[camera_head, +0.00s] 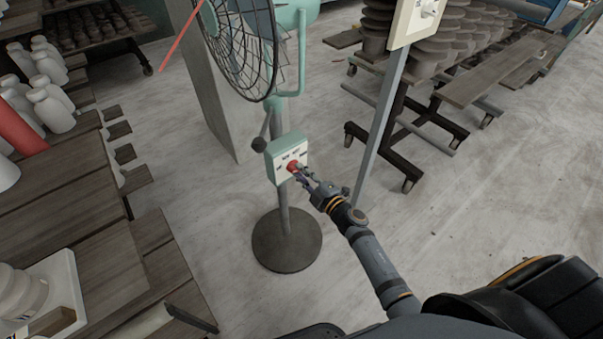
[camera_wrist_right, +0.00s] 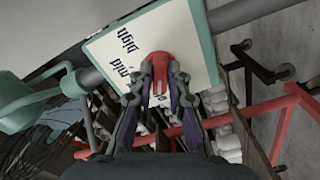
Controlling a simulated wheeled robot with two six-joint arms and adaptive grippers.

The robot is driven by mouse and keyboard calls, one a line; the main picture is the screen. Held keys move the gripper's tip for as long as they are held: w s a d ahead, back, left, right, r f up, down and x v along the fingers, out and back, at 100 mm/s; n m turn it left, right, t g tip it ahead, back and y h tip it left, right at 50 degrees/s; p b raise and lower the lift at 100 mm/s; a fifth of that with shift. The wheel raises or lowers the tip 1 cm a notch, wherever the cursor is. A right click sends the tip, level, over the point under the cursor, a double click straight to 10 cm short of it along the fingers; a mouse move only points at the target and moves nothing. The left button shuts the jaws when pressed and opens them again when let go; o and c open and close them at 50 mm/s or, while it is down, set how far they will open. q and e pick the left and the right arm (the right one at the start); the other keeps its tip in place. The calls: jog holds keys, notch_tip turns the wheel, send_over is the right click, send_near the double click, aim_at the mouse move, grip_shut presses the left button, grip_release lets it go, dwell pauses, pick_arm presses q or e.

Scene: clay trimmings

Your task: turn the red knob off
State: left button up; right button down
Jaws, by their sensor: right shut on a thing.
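The red knob (camera_head: 293,167) sits on the pale front plate of a green control box (camera_head: 273,149) on the post of a standing fan (camera_head: 243,45). My right gripper (camera_head: 301,174) reaches it from the lower right and is shut on it. In the right wrist view the red knob (camera_wrist_right: 159,66) lies between the two fingertips of the right gripper (camera_wrist_right: 160,75), in front of the white plate (camera_wrist_right: 126,45) with dark lettering. The fingers hide part of the knob and the plate, and I cannot read the knob's setting. My left gripper is not in view.
The fan's round dark base (camera_head: 287,241) stands on the grey floor. A slim grey post with a switch plate (camera_head: 412,20) rises to the right. A wooden table (camera_head: 70,215) with white bottles (camera_head: 52,108) is at left. Wheeled racks stand behind right.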

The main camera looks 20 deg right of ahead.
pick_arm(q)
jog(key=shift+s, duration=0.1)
pick_arm(e)
jog(key=shift+n, duration=0.4)
jog(key=c, duration=1.6)
grip_release()
jog(key=shift+f, duration=0.1)
jog(key=o, duration=0.3)
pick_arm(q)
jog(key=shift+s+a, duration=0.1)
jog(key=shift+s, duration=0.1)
pick_arm(e)
jog(key=v, duration=1.2)
